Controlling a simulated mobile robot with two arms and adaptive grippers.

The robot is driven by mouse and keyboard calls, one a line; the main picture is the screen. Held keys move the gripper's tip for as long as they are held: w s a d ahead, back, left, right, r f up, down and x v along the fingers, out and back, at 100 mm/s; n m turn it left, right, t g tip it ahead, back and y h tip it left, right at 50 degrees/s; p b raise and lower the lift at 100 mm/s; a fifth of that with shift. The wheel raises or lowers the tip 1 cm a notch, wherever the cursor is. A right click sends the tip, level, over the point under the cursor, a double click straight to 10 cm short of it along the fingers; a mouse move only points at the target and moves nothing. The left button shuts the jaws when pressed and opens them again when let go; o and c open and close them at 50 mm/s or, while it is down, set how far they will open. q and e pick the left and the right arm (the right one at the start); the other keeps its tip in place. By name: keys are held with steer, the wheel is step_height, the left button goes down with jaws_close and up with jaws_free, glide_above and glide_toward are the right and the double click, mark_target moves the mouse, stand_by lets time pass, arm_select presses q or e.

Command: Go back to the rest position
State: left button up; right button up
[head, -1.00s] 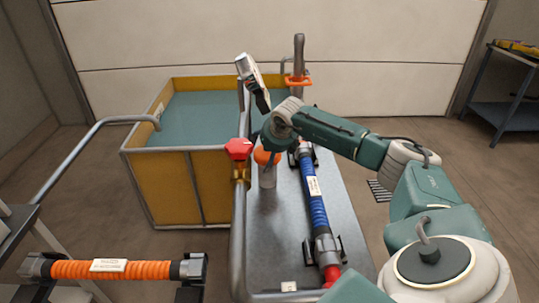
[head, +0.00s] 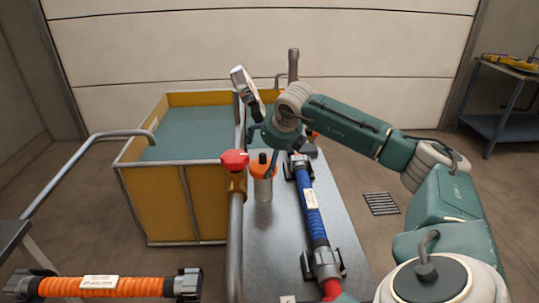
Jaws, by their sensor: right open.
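My right arm reaches in from the right, over the metal cart top. Its gripper (head: 243,80) points up and to the left, above the corner of the teal-topped yellow bin. The jaws are small here but look apart, with nothing seen between them. My left gripper is not in view. A bottle with an orange cap (head: 263,170) stands on the cart below my wrist. A blue hose (head: 311,207) with grey end fittings lies in holders along the cart.
A red valve knob (head: 234,158) on a vertical pipe stands beside the bottle. The yellow bin (head: 205,200) is to its left. An orange hose (head: 100,287) lies at the lower left. A workbench (head: 505,127) stands at the far right. Floor between cart and bench is open.

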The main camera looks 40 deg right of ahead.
steer(key=shift+v, duration=1.05)
steer(key=shift+r, duration=0.1)
